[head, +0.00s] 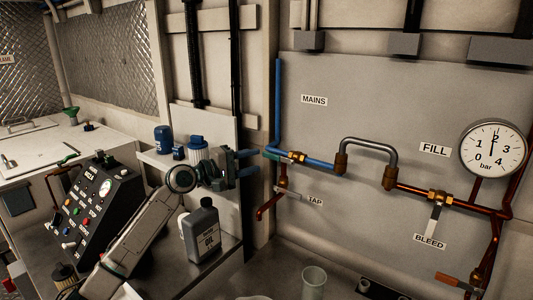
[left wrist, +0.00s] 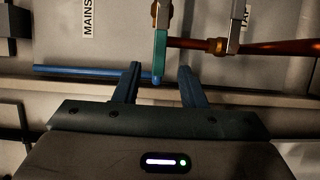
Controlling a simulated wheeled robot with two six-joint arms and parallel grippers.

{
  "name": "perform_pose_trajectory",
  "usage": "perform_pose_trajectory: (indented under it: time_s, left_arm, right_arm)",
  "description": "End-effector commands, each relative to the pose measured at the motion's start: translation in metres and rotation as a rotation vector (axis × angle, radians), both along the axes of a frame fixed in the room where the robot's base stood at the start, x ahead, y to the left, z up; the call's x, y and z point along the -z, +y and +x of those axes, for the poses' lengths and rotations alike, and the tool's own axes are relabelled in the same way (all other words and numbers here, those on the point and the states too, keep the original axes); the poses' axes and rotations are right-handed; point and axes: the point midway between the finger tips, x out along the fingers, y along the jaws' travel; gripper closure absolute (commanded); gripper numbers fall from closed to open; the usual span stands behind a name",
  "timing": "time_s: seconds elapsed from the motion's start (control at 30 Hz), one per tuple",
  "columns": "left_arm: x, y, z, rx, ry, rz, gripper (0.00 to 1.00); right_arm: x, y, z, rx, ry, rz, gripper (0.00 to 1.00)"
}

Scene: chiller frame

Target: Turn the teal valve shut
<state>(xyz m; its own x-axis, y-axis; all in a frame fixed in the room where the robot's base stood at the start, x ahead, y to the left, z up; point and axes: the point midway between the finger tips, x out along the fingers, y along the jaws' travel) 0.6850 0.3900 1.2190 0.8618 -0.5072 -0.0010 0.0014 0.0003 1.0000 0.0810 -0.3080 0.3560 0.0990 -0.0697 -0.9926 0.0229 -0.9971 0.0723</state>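The teal valve lever (head: 272,154) points left from a brass valve (head: 298,157) on the blue mains pipe, under the MAINS label. In the left wrist view the teal lever (left wrist: 159,55) comes down from above, its lower end between my fingertips. My left gripper (head: 255,163) reaches in from the left at the lever's end. It also shows in the left wrist view (left wrist: 160,80), its two blue fingers spread, with a gap on each side of the lever. My right gripper is not seen.
A TAP lever (head: 291,195) hangs below the valve. A pressure gauge (head: 494,149) is at the right, above a BLEED valve (head: 438,198). An oil bottle (head: 202,232) stands below my left arm. A clear cup (head: 314,280) is on the bench.

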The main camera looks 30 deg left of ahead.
Motion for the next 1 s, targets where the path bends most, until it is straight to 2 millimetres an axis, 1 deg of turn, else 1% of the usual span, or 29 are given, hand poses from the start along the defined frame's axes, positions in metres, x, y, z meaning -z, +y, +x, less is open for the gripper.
perform_pose_trajectory:
  time_s: [0.03,0.1,0.3,0.4,0.53,0.8,0.83,0.87,1.0]
  left_arm:
    - [-0.004,-0.004,0.007,0.0,-0.001,-0.006,0.63]
    - [-0.004,-0.009,0.015,0.0,-0.002,-0.005,0.63]
    - [-0.003,-0.02,0.035,0.0,-0.001,-0.004,0.63]
    - [-0.001,-0.024,0.042,-0.001,0.0,-0.001,0.63]
    - [0.0,-0.027,0.046,0.0,0.0,0.0,0.63]
    - [0.0,-0.027,0.046,0.0,-0.001,0.001,0.63]
    - [0.0,-0.027,0.046,0.0,-0.001,0.001,0.67]
    - [0.0,-0.027,0.046,0.0,-0.001,0.001,0.73]
    - [0.0,-0.027,0.046,0.0,-0.001,0.001,1.0]
  right_arm:
    - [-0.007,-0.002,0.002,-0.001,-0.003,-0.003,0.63]
    - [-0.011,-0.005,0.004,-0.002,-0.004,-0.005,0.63]
    - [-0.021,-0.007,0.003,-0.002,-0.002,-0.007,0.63]
    - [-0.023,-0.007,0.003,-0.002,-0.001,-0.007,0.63]
    - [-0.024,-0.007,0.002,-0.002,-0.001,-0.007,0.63]
    - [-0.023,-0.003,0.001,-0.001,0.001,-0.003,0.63]
    - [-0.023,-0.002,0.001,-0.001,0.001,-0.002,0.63]
    - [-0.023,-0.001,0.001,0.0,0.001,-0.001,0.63]
    - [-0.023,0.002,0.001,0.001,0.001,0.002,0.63]
